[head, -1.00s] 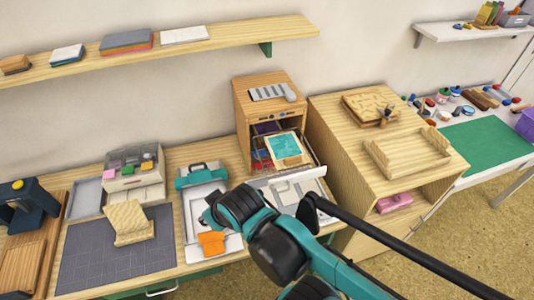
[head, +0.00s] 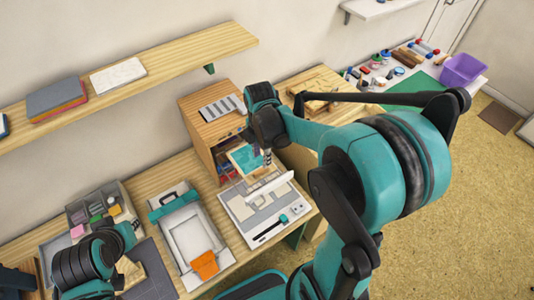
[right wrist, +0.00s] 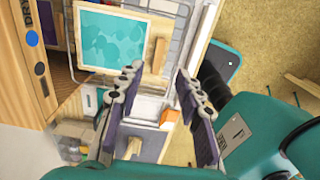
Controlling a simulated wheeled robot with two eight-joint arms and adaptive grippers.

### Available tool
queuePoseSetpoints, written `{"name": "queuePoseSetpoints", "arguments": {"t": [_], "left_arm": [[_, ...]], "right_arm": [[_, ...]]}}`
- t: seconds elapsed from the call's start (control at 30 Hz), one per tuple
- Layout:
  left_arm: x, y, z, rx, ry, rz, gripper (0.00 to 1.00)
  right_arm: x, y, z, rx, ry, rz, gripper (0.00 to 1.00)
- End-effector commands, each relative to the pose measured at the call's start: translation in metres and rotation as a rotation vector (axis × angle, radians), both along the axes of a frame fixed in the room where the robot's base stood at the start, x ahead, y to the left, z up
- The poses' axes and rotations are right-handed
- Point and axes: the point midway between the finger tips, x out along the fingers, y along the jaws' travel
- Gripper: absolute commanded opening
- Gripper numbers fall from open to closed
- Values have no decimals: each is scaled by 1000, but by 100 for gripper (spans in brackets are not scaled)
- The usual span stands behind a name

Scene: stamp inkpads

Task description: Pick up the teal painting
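The teal painting (head: 240,156) is a teal picture in a pale wooden frame. It leans out at the front opening of a small wooden cabinet (head: 205,132). In the right wrist view the painting (right wrist: 108,40) is at the upper left, with a small wooden bar at its right edge. My right gripper (right wrist: 158,76) is open and empty, its fingers pointing toward the painting's right side and apart from it. In the head view the right gripper (head: 266,158) hides part of the painting's right side. My left arm shows at the lower left; its fingers are not clear.
A white printer-like machine (head: 268,222) with a raised lid stands just in front of the cabinet. A teal-clipped press tray (head: 190,235) with an orange block is to its left. A wooden shelf (head: 180,52) runs along the wall above.

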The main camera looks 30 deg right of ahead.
Motion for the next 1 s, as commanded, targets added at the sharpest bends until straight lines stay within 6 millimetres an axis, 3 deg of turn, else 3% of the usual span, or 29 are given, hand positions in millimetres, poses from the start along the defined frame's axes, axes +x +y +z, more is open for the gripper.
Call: {"name": "queuePoseSetpoints", "arguments": {"t": [0.5, 0.83, 0.97, 1.0], "left_arm": [[0, 0, -18, 0, 0, 0, 15], [0, 0, -18, 0, 0, 0, 15], [0, 0, -18, 0, 0, 0, 15], [0, 0, -18, 0, 0, 0, 15]], "right_arm": [[3, 2, -70, 0, 0, 5, 36], [3, 2, -76, 0, 0, 4, 36], [3, 2, -76, 0, 0, 4, 2], [3, 2, -76, 0, 0, 4, 0]]}}
